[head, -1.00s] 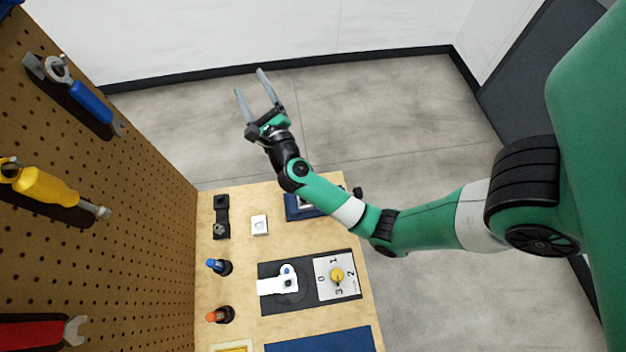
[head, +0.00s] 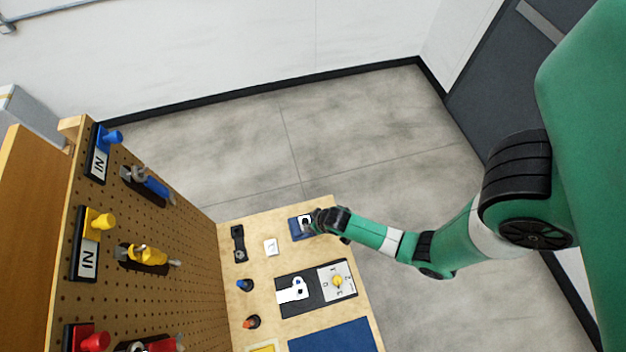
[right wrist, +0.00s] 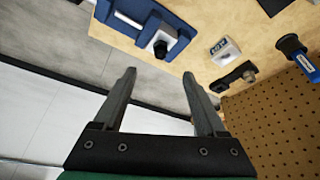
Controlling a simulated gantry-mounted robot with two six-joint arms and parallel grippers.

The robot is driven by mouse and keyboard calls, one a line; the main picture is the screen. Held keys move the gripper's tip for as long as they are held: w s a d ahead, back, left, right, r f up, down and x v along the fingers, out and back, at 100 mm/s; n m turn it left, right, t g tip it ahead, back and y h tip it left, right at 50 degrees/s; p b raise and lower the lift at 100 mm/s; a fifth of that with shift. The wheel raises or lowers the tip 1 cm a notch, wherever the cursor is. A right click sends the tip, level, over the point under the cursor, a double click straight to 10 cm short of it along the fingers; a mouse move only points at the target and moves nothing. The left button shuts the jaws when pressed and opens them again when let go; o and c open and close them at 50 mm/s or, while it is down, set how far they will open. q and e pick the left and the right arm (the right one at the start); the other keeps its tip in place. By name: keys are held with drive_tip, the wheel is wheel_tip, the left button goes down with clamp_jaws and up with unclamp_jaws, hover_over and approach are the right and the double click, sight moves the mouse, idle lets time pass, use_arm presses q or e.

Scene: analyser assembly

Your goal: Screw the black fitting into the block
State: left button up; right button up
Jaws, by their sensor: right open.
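My right gripper (head: 314,222) is at the bench's far right corner, beside a blue tray (head: 294,230) and partly hiding it. In the right wrist view the same gripper (right wrist: 159,76) is open, with nothing between its fingers. There the blue tray (right wrist: 190,28) holds a pale block with a black piece (right wrist: 161,48) on its face, apart from the fingertips. I cannot tell if that piece is the fitting or a hole. A black holder (head: 238,243) stands at the far left; a brownish-grey round part (right wrist: 249,75) shows on it in the right wrist view. My left gripper is not in view.
A small white block (head: 270,246) sits between holder and tray. Blue-topped (head: 244,285) and orange-topped (head: 252,321) pieces stand along the pegboard (head: 190,260). Tools hang on the pegboard.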

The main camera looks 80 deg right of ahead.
sight(305, 222)
drive_tip(key=b+x, duration=0.5)
drive_tip(key=x, duration=0.6)
drive_tip(key=shift+w+d+f+b, duration=0.1)
drive_tip(key=shift+w+f+b, duration=0.05)
drive_tip(key=shift+f+b, duration=0.2)
clamp_jaws()
drive_tip(key=shift+f+m+g+h+b, duration=0.1)
drive_tip(key=shift+m+g+h+b, duration=0.35)
drive_tip(key=shift+m, duration=0.75)
drive_tip(key=shift+w+m+b, duration=0.1)
drive_tip(key=shift+m+b, duration=0.2)
drive_tip(key=shift+m, duration=0.5)
